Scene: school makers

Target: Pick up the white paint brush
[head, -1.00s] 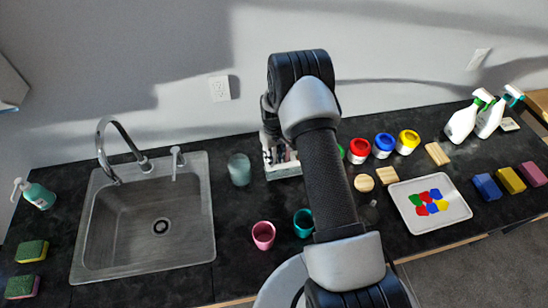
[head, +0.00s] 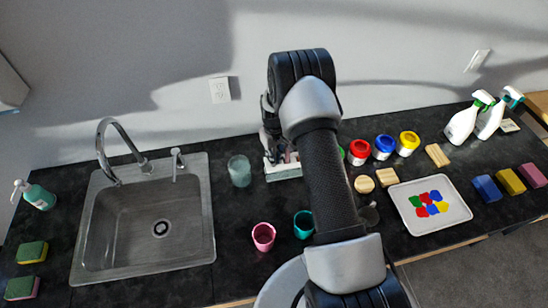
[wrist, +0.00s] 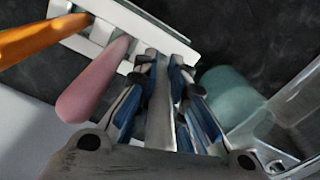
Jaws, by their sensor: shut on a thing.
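My gripper (wrist: 162,68) is shut on the white paint brush (wrist: 160,112), whose pale handle runs between the two fingers in the wrist view. The brush's far end is at a white slotted holder (wrist: 82,22); I cannot tell whether it is still in its slot. In the head view my gripper (head: 271,142) is at the holder (head: 284,172) by the back wall, partly hidden by my arm. A pink brush (wrist: 92,82) and an orange brush (wrist: 38,40) stand in the holder, left of the fingers in the wrist view.
A teal glass (head: 239,171) stands just left of the holder, close to my gripper. A pink cup (head: 263,236) and a teal cup (head: 303,224) stand in front. The sink (head: 150,225) is at left. Paint jars (head: 384,147) and a palette tray (head: 405,210) are at right.

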